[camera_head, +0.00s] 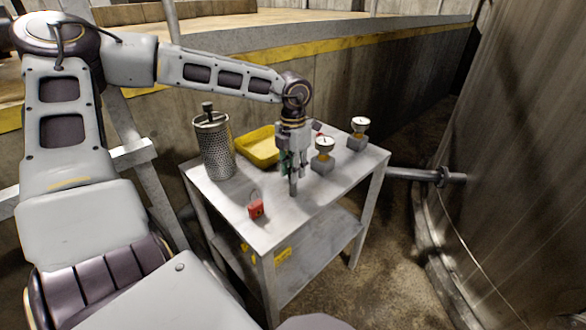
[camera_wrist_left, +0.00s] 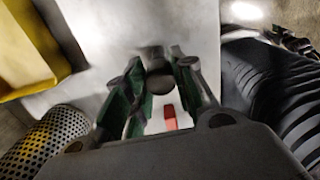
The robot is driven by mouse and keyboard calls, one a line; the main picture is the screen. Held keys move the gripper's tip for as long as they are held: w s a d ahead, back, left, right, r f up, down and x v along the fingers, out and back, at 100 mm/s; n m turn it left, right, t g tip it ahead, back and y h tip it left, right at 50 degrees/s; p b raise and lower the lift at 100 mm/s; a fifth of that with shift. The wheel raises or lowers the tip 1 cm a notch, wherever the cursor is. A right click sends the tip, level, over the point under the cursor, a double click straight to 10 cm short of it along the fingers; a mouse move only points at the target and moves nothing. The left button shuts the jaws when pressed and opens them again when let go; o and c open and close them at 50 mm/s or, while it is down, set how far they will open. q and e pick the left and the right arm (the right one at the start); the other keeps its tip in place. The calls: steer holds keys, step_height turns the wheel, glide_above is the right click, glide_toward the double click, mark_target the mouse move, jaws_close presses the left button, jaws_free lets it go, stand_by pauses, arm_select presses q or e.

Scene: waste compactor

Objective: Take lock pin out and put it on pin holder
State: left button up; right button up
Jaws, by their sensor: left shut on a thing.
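My left gripper (camera_head: 291,168) is over the middle of the grey metal table (camera_head: 310,195), pointing down. It is shut on a dark grey, round-ended pin, the lock pin (camera_head: 293,187), which sticks out below the fingers. In the left wrist view the pin's dark round end (camera_wrist_left: 156,72) shows between the green-padded fingers. I cannot tell whether the pin's lower end touches the tabletop. No pin holder can be made out for certain. My right gripper is not in view.
A perforated metal cylinder (camera_head: 213,150) stands at the table's left, beside a yellow tray (camera_head: 258,148). A red padlock (camera_head: 256,208) lies near the front edge. Two gauges (camera_head: 323,155) (camera_head: 358,134) stand at right. A horizontal pipe (camera_head: 413,174) runs right of the table.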

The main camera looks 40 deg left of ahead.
arm_select(q)
steer(key=shift+f, duration=0.25)
steer(key=o, duration=1.1)
steer(key=shift+r, duration=0.15)
steer(key=shift+r+p, duration=2.5)
steer(key=shift+r, duration=0.3)
steer(key=shift+p, duration=1.05)
steer(key=shift+r+p, duration=1.75)
steer(key=shift+r, duration=0.1)
